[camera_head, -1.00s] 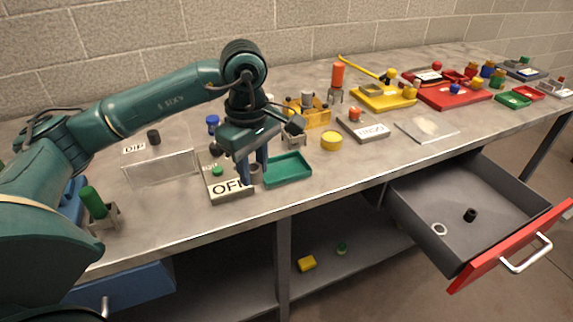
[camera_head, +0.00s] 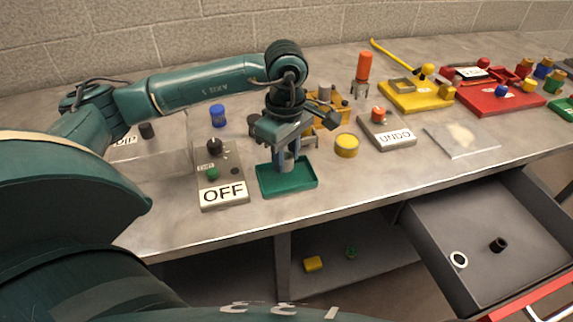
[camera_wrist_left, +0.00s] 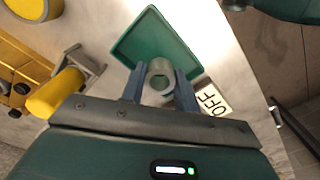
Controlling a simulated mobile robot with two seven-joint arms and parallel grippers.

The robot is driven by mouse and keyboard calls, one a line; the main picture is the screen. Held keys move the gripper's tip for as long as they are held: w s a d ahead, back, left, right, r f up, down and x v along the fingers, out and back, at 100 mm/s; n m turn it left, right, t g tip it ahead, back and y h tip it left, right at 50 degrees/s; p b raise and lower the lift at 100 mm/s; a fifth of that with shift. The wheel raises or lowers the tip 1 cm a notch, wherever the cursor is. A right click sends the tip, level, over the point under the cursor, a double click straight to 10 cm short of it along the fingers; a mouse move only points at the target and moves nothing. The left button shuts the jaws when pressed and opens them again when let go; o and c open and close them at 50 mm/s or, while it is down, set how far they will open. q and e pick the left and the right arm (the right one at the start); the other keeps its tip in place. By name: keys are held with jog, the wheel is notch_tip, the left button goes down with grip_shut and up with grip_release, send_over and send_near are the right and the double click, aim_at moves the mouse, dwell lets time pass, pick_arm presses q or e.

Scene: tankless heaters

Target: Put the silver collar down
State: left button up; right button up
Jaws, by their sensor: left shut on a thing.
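My left gripper (camera_head: 287,165) points down over the green tray (camera_head: 310,185). In the left wrist view its two fingers (camera_wrist_left: 160,90) are shut on the silver collar (camera_wrist_left: 160,66), a short open ring with its hole facing the camera. The green tray (camera_wrist_left: 135,45) lies behind the collar there. The collar is mostly hidden by the fingers in the head view. I cannot tell whether it touches the tray floor. My right gripper is not in view.
The OFF panel (camera_head: 222,194) with its knob stands just left of the tray. A yellow round piece (camera_head: 346,145) and the UNDO panel (camera_head: 396,137) are to the right. The bench's front edge is close below the tray. An open drawer (camera_head: 470,280) juts out at the lower right.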

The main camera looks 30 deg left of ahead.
aim_at(286, 156)
pick_arm(q)
notch_tip(286, 156, down, 3)
jog(key=shift+f, duration=0.45)
jog(key=o, duration=1)
jog(key=shift+o, duration=0.3)
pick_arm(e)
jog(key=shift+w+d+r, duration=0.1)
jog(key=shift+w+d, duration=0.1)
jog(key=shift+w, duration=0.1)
pick_arm(q)
jog(key=shift+r, duration=0.15)
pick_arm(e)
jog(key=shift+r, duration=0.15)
pick_arm(q)
jog(key=shift+r, duration=0.25)
notch_tip(286, 156, up, 12)
jog(key=shift+f+b, duration=0.2)
jog(key=shift+b, duration=0.15)
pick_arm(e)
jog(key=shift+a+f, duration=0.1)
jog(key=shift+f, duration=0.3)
